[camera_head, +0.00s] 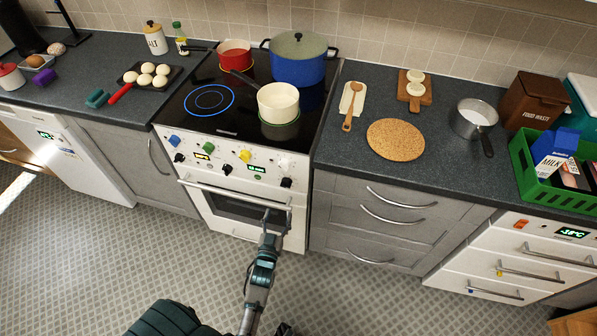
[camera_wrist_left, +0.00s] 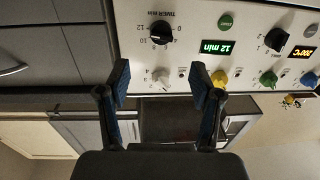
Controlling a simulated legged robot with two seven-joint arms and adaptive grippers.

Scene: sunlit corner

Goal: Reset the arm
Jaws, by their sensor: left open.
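My left gripper (camera_head: 274,213) is in front of the white oven (camera_head: 240,207), below its knob panel, with the arm reaching up from the bottom of the head view. In the left wrist view the left gripper (camera_wrist_left: 160,80) has its two blue-padded fingers spread apart with nothing between them. Behind the fingers, the panel shows a black timer knob (camera_wrist_left: 161,32), a white knob (camera_wrist_left: 162,77) and a yellow knob (camera_wrist_left: 219,78). I cannot tell whether the fingers touch the oven front. My right gripper does not show.
A white pot (camera_head: 278,103), a red pot (camera_head: 235,55) and a blue lidded pot (camera_head: 298,68) stand on the hob. The counter to the right holds a cork mat (camera_head: 395,140), a saucepan (camera_head: 473,118) and a green crate (camera_head: 530,180). The floor (camera_head: 90,270) at left is clear.

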